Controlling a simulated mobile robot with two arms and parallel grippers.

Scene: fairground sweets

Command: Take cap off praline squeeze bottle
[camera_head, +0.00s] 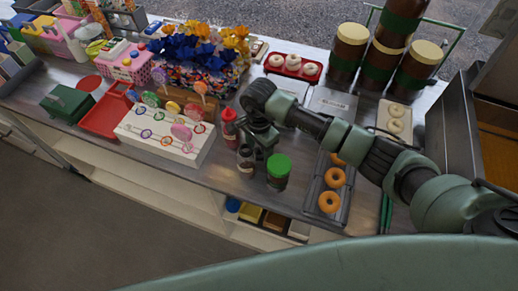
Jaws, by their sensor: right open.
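A small dark brown bottle (245,160), which looks like the praline squeeze bottle, stands upright near the counter's front edge. My right gripper (256,147) reaches in from the right and points down just above and beside the bottle's top. Its jaws are open. The gripper partly hides the bottle's top, so I cannot make out the cap clearly or tell whether a finger touches it. My left gripper is not in view.
A red bottle (229,128) stands close behind-left of the brown one, and a green-lidded jar (278,171) close to its right. A white lollipop stand (165,138) is on the left. Donut trays (312,207) lie to the right. The counter's front edge is near.

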